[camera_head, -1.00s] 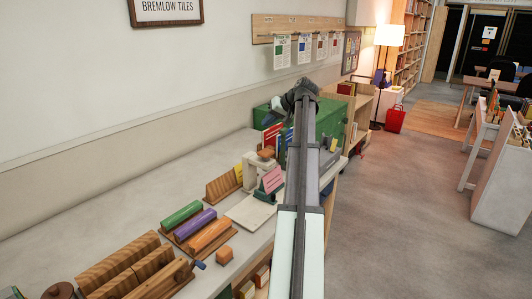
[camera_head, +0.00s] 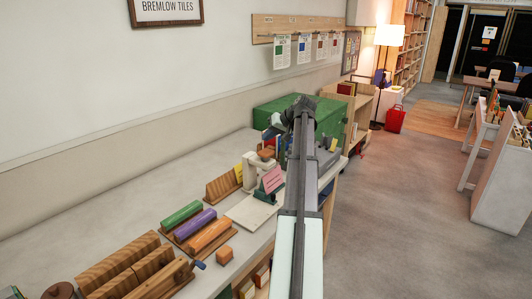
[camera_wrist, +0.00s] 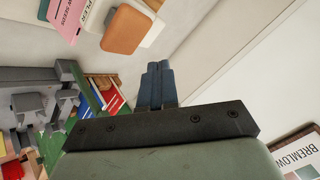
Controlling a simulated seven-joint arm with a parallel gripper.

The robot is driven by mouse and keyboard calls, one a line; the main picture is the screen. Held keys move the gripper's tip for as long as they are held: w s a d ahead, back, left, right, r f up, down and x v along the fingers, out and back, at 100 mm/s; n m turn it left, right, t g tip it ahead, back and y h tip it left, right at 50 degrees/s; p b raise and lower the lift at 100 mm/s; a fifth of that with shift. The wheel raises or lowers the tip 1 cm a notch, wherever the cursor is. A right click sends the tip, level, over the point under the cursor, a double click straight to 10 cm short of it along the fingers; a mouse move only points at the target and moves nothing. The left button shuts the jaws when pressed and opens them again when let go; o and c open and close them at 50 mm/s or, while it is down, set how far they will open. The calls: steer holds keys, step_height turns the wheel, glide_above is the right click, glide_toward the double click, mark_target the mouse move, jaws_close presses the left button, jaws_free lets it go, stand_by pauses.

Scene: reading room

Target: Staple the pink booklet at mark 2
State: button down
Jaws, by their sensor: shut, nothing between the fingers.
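The pink booklet (camera_head: 272,179) leans in a dark green stand (camera_head: 266,195) on the counter, and a pink printed part also shows at the top left of the wrist view (camera_wrist: 72,16). The white stapler (camera_head: 255,172) stands just behind it, with an orange pad (camera_head: 266,154) on top; the pad is also in the wrist view (camera_wrist: 124,30). My gripper (camera_head: 267,133) is in the air behind and above the stapler, apart from it. Its blue fingers (camera_wrist: 158,73) are shut and empty. I cannot make out mark 2.
A pale board (camera_head: 250,213) lies in front of the stapler. Purple, green and orange rolls (camera_head: 196,222) sit in a wooden rack at front left. A green cabinet (camera_head: 300,107) stands behind my gripper, with grey equipment (camera_head: 327,158) to the right.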

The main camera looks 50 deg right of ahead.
mark_target(265, 151)
steer(key=shift+f, duration=1.4)
steer(key=shift+f, duration=1.65)
stand_by(2.6)
steer(key=shift+r, duration=1.6)
steer(key=shift+r, duration=0.2)
steer(key=shift+r, duration=2.35)
